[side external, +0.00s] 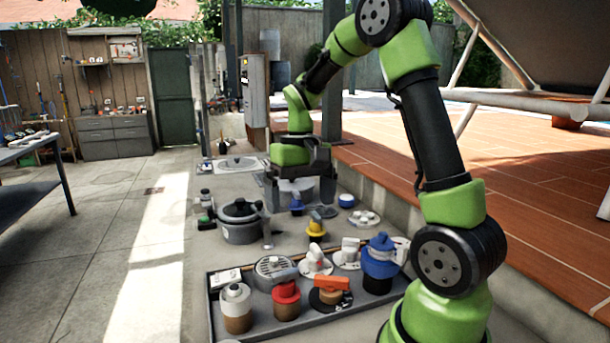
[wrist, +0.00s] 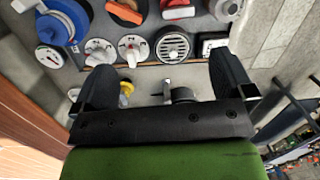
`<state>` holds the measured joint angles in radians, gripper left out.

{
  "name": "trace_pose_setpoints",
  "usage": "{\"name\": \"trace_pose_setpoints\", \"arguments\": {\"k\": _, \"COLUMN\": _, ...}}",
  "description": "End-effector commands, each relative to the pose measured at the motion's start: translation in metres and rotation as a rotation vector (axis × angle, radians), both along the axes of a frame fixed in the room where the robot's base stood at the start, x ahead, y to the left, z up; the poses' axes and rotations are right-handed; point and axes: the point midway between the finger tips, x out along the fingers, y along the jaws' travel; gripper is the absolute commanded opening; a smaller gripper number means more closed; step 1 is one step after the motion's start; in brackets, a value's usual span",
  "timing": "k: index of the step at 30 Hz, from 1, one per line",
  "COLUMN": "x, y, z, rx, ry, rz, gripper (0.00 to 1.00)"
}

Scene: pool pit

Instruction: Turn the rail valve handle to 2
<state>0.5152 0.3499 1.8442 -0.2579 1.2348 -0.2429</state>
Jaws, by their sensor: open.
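Two white round dials with white lever handles stand on the tray's far side, the left dial (side external: 316,262) and the right dial (side external: 348,252). They also show in the wrist view, as one dial (wrist: 132,50) and its neighbour (wrist: 100,50). I cannot tell for sure which control is the rail valve handle, and the marks are too small to read. My gripper (side external: 300,190) is open and empty, pointing down beyond the tray. In the wrist view its fingers (wrist: 165,82) are wide apart, clear of both dials.
The grey tray (side external: 215,322) also holds a blue valve (side external: 380,257), an orange handle (side external: 332,283), a red knob (side external: 286,291), a white-topped knob (side external: 236,297) and a round grille (side external: 275,268). A yellow knob (side external: 316,228) and a grey pot (side external: 240,228) stand beyond it.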

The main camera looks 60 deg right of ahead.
Motion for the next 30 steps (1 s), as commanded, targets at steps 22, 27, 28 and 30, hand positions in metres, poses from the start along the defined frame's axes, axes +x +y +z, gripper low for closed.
{"name": "trace_pose_setpoints", "arguments": {"k": 22, "x": -0.044, "y": 0.103, "z": 0.078, "rx": -0.075, "ry": -0.411, "rz": 0.16, "gripper": 1.0}}
{"name": "trace_pose_setpoints", "arguments": {"k": 27, "x": -0.057, "y": 0.118, "z": 0.085, "rx": -0.07, "ry": -0.488, "rz": 0.185, "gripper": 1.0}}
{"name": "trace_pose_setpoints", "arguments": {"k": 28, "x": -0.059, "y": 0.119, "z": 0.085, "rx": -0.07, "ry": -0.498, "rz": 0.188, "gripper": 1.0}}
{"name": "trace_pose_setpoints", "arguments": {"k": 30, "x": -0.063, "y": 0.123, "z": 0.086, "rx": -0.067, "ry": -0.517, "rz": 0.195, "gripper": 1.0}}
